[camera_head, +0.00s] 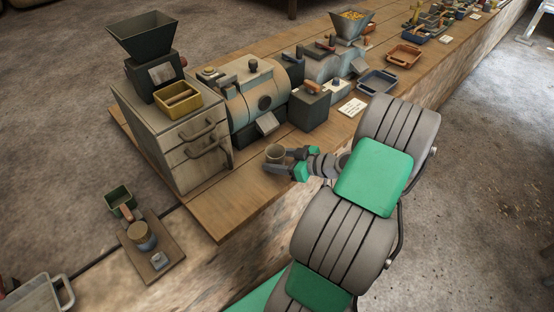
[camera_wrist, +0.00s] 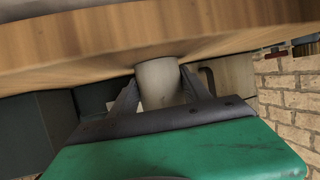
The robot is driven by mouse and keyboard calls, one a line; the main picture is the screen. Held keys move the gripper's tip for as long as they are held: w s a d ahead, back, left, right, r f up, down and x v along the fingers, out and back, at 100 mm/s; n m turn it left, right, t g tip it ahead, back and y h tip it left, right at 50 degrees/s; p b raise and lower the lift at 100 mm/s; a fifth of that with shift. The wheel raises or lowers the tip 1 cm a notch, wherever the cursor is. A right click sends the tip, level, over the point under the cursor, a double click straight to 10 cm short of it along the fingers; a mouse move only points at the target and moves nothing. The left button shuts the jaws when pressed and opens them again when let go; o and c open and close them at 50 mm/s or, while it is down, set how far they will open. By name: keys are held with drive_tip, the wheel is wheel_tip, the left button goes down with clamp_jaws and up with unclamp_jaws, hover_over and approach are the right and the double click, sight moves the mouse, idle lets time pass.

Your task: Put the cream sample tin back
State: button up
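A drawer cabinet (camera_head: 190,150) carries a hopper (camera_head: 148,45) and a yellow bin (camera_head: 178,101). A cream roaster-like drum machine (camera_head: 255,95) stands behind the tin. A small board (camera_head: 152,262) with a round tin and a green box (camera_head: 120,202) lie lower left. The bench front (camera_head: 222,215) is clear.

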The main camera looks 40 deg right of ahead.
drive_tip(key=shift+o, duration=1.1)
drive_tip(key=shift+r, duration=0.2)
drive_tip(key=v, duration=1.2)
